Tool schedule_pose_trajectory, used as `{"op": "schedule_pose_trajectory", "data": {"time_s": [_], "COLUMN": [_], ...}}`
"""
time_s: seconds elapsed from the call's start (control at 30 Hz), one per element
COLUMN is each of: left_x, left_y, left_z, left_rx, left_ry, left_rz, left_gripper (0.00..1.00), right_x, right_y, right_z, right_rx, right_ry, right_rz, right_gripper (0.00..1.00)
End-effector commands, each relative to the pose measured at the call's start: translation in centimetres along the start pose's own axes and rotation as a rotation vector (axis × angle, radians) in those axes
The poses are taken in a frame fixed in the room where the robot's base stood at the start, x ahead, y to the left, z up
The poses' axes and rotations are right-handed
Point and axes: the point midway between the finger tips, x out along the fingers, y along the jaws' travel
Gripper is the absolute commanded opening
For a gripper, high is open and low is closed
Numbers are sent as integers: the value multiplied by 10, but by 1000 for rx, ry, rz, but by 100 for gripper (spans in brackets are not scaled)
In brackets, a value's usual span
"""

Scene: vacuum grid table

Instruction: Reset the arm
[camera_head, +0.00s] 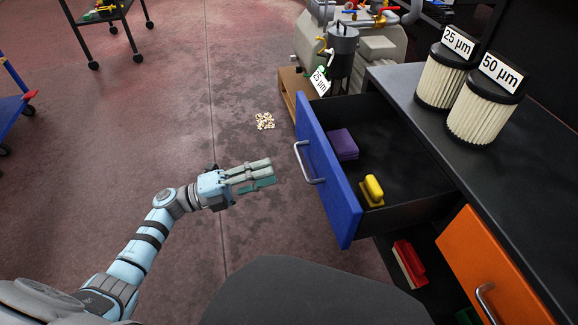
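My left arm (150,235) comes in from the lower left and reaches toward the middle of the view. Its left gripper (272,172) is held over the floor, left of the open blue drawer (328,172) and apart from its handle (302,162). Its fingers point right, look parted and hold nothing that I can see. My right arm and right gripper are not in view.
The open drawer holds a purple block (342,145) and a yellow-handled tool (372,190). Two filters (440,80) (485,110) stand on the dark cabinet top (405,90). An orange drawer front (485,265) is below.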

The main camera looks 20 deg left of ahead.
Motion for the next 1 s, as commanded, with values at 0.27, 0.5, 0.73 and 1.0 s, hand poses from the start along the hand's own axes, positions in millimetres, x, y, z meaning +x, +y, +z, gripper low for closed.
{"op": "schedule_pose_trajectory", "data": {"time_s": [0.27,0.5,0.73,1.0], "left_x": [-29,-28,-29,-135], "left_y": [0,0,1,113], "left_z": [0,0,13,133], "left_rx": [0,0,-25,-625], "left_ry": [0,0,-59,-1005], "left_rz": [-1,-1,6,-64], "left_gripper": [30,30,30,30], "right_x": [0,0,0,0], "right_y": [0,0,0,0], "right_z": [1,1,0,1], "right_rx": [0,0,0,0], "right_ry": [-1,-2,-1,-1], "right_rz": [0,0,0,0], "right_gripper": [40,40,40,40]}}
